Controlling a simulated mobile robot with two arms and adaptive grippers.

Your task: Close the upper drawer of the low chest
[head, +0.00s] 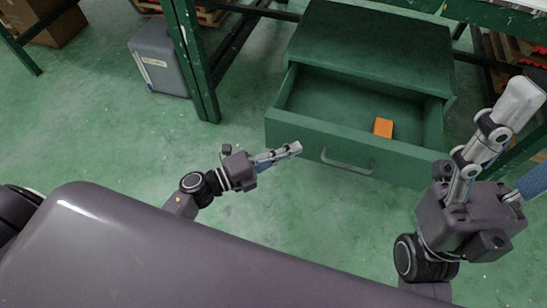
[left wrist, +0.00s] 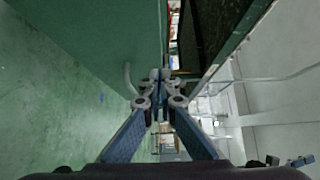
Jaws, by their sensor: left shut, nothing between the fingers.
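The low chest (head: 370,45) is dark green and stands at the upper right of the head view. Its upper drawer (head: 300,135) is pulled well out, with a grey bar handle (head: 347,163) on its front. An orange block (head: 383,128) lies inside the drawer. My left gripper (head: 297,148) is shut and empty, its fingertips at the left part of the drawer front; whether they touch it I cannot tell. In the left wrist view the fingertips (left wrist: 160,78) show beside the green front and its handle (left wrist: 128,78).
A grey case (head: 160,58) stands on the green floor at the upper left. Green rack posts (head: 190,60) rise between it and the chest. A cardboard box (head: 45,22) is in the far left corner. The floor left of the drawer is clear.

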